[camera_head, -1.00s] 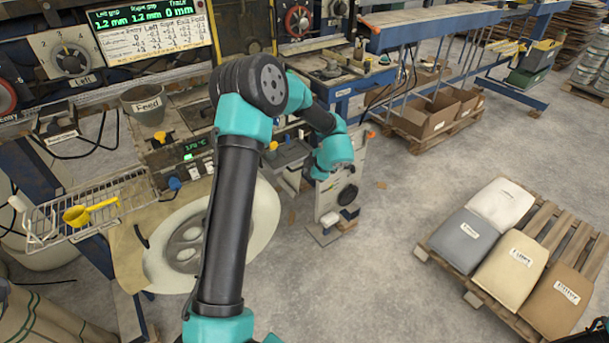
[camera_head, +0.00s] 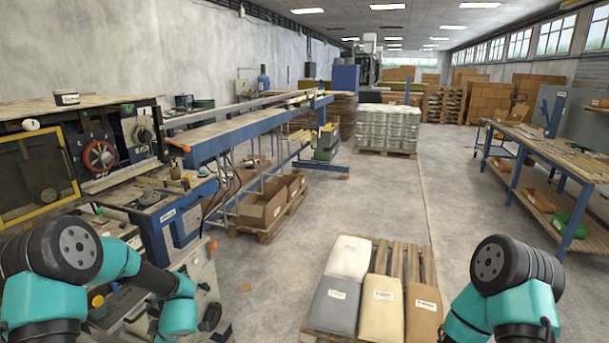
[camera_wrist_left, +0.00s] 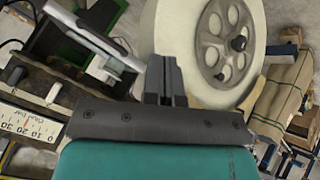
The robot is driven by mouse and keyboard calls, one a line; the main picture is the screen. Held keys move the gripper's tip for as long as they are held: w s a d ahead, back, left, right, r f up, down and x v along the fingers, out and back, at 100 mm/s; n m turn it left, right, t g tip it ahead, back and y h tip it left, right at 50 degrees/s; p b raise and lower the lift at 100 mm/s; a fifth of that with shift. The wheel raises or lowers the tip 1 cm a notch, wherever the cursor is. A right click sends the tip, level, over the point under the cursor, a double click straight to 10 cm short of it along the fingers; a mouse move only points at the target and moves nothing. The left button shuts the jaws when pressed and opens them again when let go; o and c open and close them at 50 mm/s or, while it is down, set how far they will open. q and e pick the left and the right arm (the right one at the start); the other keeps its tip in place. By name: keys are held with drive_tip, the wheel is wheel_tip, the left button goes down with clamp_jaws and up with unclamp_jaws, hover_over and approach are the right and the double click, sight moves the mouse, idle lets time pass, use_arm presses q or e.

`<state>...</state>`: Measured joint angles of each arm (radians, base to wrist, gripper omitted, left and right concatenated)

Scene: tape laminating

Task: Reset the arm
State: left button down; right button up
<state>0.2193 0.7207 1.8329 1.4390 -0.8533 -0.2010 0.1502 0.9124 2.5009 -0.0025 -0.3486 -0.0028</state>
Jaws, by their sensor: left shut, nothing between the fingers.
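My left gripper (camera_wrist_left: 166,80) shows in the left wrist view with its dark fingers together and nothing between them. Behind it is a large white roll (camera_wrist_left: 205,45) with a grey spoked hub; I cannot tell the distance between them, but no contact shows. In the head view my left arm (camera_head: 90,270) is folded at the lower left, and its fingers are not visible there. My right arm (camera_head: 505,295) is at the lower right, with its gripper out of the picture.
The machine bench (camera_head: 150,200) runs along the left, with a blue-framed conveyor table (camera_head: 240,125) beyond it. A pallet of labelled sacks (camera_head: 380,308) stands ahead. A workbench (camera_head: 565,155) is at the right.

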use_arm(q)
drive_tip(key=s+d+f+m+t+h, duration=0.2)
drive_tip(key=s+d+f+m+h, duration=0.4)
drive_tip(key=s+d+f+m, duration=0.35)
drive_tip(key=s+d+f+m+g+h, duration=0.2)
drive_tip(key=s+d+m, duration=0.2)
drive_tip(key=s+d, duration=0.1)
drive_tip(key=s+d+f+m+g+h, duration=0.2)
drive_tip(key=s+d+m+h, duration=0.1)
drive_tip(key=s+d+m, duration=0.2)
drive_tip(key=s+d, duration=0.1)
drive_tip(key=s, duration=0.1)
drive_tip(key=shift+s+d+f+g+h, duration=0.15)
drive_tip(key=shift+s+f+g+h, duration=0.15)
drive_tip(key=shift+s, duration=0.05)
